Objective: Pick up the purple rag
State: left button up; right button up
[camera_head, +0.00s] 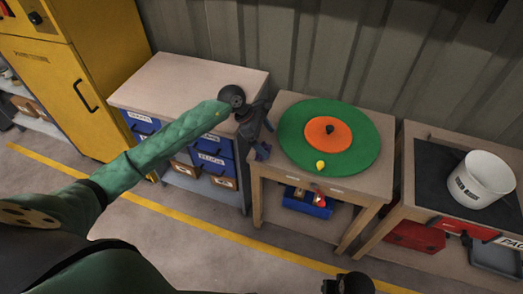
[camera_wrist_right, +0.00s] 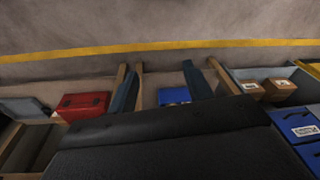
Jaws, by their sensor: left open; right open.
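I see no purple rag in either view. My left gripper (camera_head: 265,140) is open and empty at the left edge of the middle wooden table (camera_head: 375,190), beside a round green mat (camera_head: 290,137). An orange disc (camera_head: 313,138) lies on the mat with a small dark object (camera_head: 329,129) on it. A small yellow object (camera_head: 320,164) is at the mat's front edge. In the right wrist view my right gripper (camera_wrist_right: 162,78) shows two dark fingers apart, with no object held between them.
A light-topped cabinet (camera_head: 165,85) with blue drawers stands left, and a yellow cabinet (camera_head: 60,80) beyond it. A white bucket (camera_head: 482,180) stands on the right-hand table. A blue bin (camera_head: 307,202) sits on the middle table's lower shelf. The floor in front is clear.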

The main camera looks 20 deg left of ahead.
pick_arm(q)
jog(key=a+y, duration=0.1)
jog(key=a, duration=0.2)
jog(key=w+a+f+y, duration=0.1)
jog(key=shift+a+m+y, duration=0.3)
jog(key=shift+a+m, duration=0.05)
jog(key=shift+m, duration=0.05)
jog(key=shift+d+f+p, duration=0.15)
jog(key=shift+f+p, duration=0.15)
jog(key=shift+p, duration=0.1)
jog(key=shift+d+f, duration=0.2)
jog(key=shift+f, duration=0.2)
jog(key=p+x, duration=0.2)
jog(key=x, duration=0.2)
jog(key=shift+s+d+f+p, duration=0.15)
jog(key=shift+d+p, duration=0.1)
jog(key=shift+p, duration=0.15)
jog(key=shift+d+f, duration=0.1)
jog(key=shift+f, duration=0.25)
pick_arm(e)
notch_tip(320, 180, down, 14)
jog(key=s+d, duration=0.1)
jog(key=shift+s+d+f, duration=0.15)
jog(key=shift+s+f, duration=0.05)
jog(key=shift+s, duration=0.2)
pick_arm(q)
jog(key=shift+c, duration=0.4)
